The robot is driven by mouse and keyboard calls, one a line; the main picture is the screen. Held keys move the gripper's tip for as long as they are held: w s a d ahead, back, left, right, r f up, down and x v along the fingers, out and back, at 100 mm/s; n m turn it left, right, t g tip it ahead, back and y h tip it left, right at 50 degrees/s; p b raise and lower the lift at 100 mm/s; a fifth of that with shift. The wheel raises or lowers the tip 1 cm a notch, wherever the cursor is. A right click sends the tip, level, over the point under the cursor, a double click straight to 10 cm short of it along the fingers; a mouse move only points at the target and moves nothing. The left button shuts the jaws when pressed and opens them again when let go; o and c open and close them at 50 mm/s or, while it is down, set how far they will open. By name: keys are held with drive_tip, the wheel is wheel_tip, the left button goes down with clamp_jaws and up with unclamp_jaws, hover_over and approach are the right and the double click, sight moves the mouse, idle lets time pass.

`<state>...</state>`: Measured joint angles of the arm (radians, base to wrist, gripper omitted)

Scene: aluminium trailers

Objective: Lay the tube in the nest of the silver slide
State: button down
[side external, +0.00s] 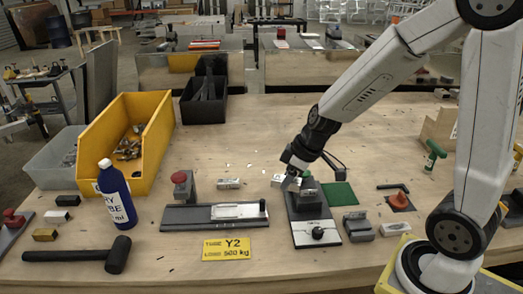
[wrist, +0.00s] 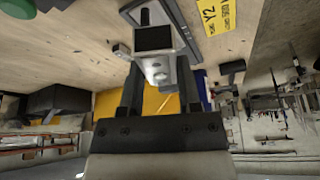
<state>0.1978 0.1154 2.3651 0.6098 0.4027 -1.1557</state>
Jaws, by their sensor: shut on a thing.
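My gripper (side external: 291,178) is at the back end of a dark fixture (side external: 303,232) with a black block and a front knob. It is shut on a small silver piece, which I take as the tube (side external: 279,181). The silver slide (side external: 238,211) appears to be the pale plate on the long dark rail to the left, apart from my gripper. Its nest cannot be made out.
A yellow bin (side external: 160,143), a blue bottle (side external: 118,198), a mallet (side external: 117,255) and a yellow Y2 card (side external: 226,248) are on the left and front. Another silver piece (side external: 229,184) lies behind the rail. A green pad (side external: 340,194) and grey blocks (side external: 358,228) lie right of the dark fixture.

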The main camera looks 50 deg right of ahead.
drive_tip(key=a+n+g+y, duration=0.1)
drive_tip(key=a+n, duration=0.3)
drive_tip(key=a, duration=0.2)
drive_tip(key=shift+w+a+r, duration=0.25)
drive_tip(key=shift+w+r, duration=0.05)
drive_tip(key=shift+r, duration=0.15)
hover_over(225, 212)
drive_tip(key=s, duration=0.1)
drive_tip(key=shift+d+f, duration=0.2)
drive_tip(key=shift+f, duration=2.15)
drive_tip(key=shift+d+f, duration=0.2)
drive_tip(key=shift+f, duration=2.1)
drive_tip(key=shift+f, duration=0.1)
drive_tip(key=shift+w+f, duration=0.15)
drive_tip(key=shift+f, duration=1.6)
drive_tip(key=shift+f, duration=0.3)
